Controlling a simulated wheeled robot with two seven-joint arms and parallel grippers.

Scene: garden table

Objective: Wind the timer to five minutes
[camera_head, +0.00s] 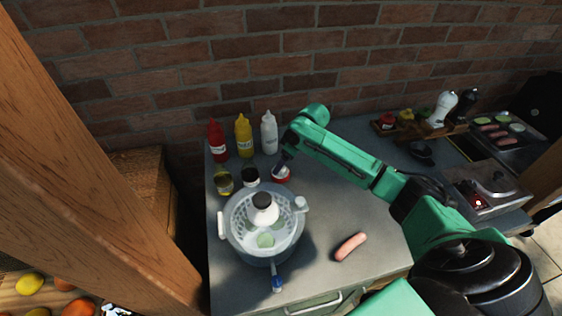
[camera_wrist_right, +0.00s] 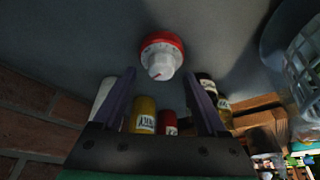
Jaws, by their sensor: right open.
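The timer (camera_wrist_right: 160,52) is a round red dial with a white knob in the right wrist view, with a small red mark on the knob. In the head view the timer (camera_head: 282,175) sits on the grey counter just in front of the white bottle, partly hidden by my right gripper (camera_head: 281,166). In the right wrist view my right gripper (camera_wrist_right: 159,77) is open and empty, its two fingers pointing at the timer. The knob lies ahead of the gap between the fingertips, and the fingers look apart from it. My left gripper is not in view.
Red (camera_head: 217,141), yellow (camera_head: 243,135) and white (camera_head: 269,132) bottles stand behind, near the brick wall. A colander (camera_head: 238,228) with a white jar stands at the front left of the timer. A sausage (camera_head: 350,247) lies front right. A grill (camera_head: 490,190) is at right.

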